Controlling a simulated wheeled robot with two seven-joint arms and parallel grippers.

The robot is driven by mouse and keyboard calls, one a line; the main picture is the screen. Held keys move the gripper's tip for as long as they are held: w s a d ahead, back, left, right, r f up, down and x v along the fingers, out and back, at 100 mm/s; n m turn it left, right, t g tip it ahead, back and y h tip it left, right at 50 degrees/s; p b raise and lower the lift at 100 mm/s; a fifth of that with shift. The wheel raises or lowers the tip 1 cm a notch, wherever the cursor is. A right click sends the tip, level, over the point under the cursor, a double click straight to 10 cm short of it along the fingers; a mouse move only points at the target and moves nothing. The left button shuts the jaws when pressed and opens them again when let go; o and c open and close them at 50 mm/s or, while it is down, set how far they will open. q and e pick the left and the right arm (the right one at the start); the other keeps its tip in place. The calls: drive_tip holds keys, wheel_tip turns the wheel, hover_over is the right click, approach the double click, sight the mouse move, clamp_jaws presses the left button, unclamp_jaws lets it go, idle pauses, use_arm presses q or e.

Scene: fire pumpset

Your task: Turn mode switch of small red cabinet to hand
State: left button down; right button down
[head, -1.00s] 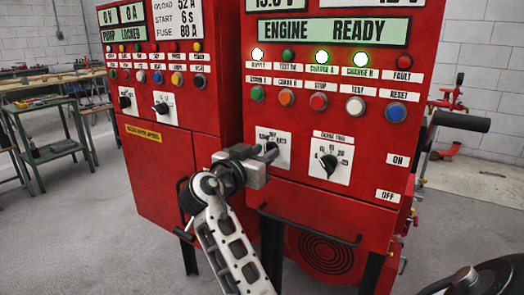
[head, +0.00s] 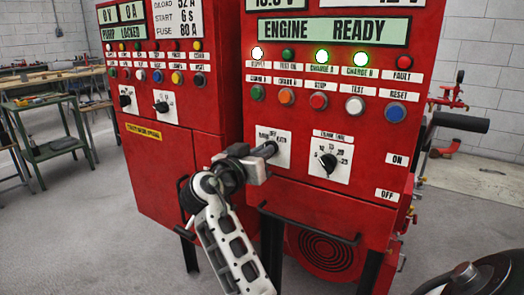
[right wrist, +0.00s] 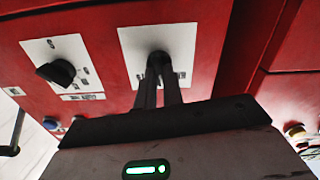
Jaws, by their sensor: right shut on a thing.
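The red cabinet (head: 318,205) with the "ENGINE READY" display stands at the right. Its mode switch sits on a white plate (head: 285,140) at the lower left of its front, left of the crank time switch (head: 329,163). My right gripper (head: 269,150) reaches up to this plate and is shut on the mode switch's black knob. In the right wrist view the knob (right wrist: 158,58) shows at the tips of the two dark fingers (right wrist: 158,82). The fingers hide part of the plate's lettering, so the pointer position is unclear. My left gripper is out of view.
A second red cabinet (head: 165,180) with a "PUMP LOCKED" display stands at the left. A black bar handle (head: 310,225) crosses the front below the switches. Several coloured buttons and lamps line the panel above. Green workbenches (head: 50,140) stand behind at the left.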

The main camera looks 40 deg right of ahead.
drive_tip(key=shift+w+n+p, duration=0.1)
drive_tip(key=shift+n+p, duration=1.75)
drive_tip(key=shift+n, duration=1.75)
drive_tip(key=c, duration=1.5)
unclamp_jaws()
drive_tip(key=shift+a, duration=0.1)
drive_tip(key=b+v, duration=0.1)
drive_tip(key=v, duration=0.6)
drive_tip(key=shift+a, duration=0.25)
